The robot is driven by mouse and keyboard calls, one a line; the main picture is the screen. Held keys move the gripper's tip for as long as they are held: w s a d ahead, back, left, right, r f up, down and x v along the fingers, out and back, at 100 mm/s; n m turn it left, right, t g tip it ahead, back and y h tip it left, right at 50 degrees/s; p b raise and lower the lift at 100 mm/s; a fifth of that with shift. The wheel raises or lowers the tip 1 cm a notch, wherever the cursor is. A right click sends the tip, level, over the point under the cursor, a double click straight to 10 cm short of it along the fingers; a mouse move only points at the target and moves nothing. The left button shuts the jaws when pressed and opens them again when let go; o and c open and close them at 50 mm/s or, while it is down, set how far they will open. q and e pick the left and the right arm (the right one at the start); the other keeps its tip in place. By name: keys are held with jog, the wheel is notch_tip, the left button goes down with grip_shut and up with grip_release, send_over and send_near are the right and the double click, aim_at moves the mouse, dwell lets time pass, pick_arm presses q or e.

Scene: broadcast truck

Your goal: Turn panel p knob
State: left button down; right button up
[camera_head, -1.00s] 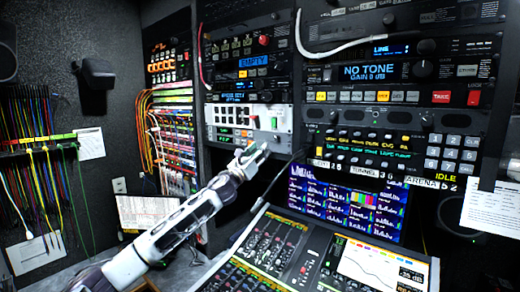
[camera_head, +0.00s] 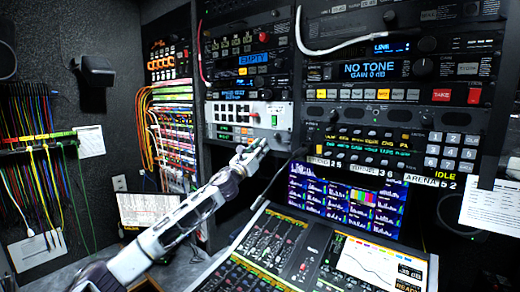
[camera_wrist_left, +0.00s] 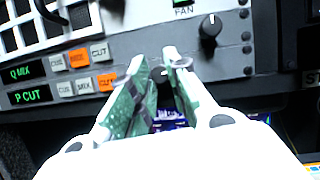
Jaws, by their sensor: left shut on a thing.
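The panel P row shows a green "P CUT" display (camera_wrist_left: 30,95) with CUE, MIX and CUT buttons, CUT lit orange, in the left wrist view. A dark knob (camera_wrist_left: 159,73) at the right of this row shows only partly between my fingers. My left gripper (camera_wrist_left: 157,60) is shut on this knob, one green-padded finger on each side. In the head view my left gripper (camera_head: 256,147) is at the lower right of the small intercom panel (camera_head: 218,114) and covers the knob. My right gripper is not in view.
The "Q MIX" row (camera_wrist_left: 22,72) lies directly above. The mixing console (camera_head: 275,240) and a multi-picture screen (camera_head: 345,205) are below and right. Coloured cables (camera_head: 160,120) hang at the left.

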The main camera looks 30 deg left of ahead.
pick_arm(q)
jog(key=shift+n+y, duration=0.4)
jog(key=shift+n, duration=0.1)
jog(key=m+g+h, duration=0.1)
jog(key=m+g, duration=0.2)
jog(key=m, duration=0.8)
jog(key=m+g+h, duration=0.2)
jog(key=m+g, duration=0.1)
jog(key=m, duration=0.9)
jog(key=m+g+h, duration=0.2)
jog(key=m+g, duration=0.1)
jog(key=m, duration=0.8)
jog(key=shift+a+r+m, duration=0.2)
jog(key=shift+r+m, duration=0.15)
jog(key=shift+m, duration=0.05)
dwell(0.5)
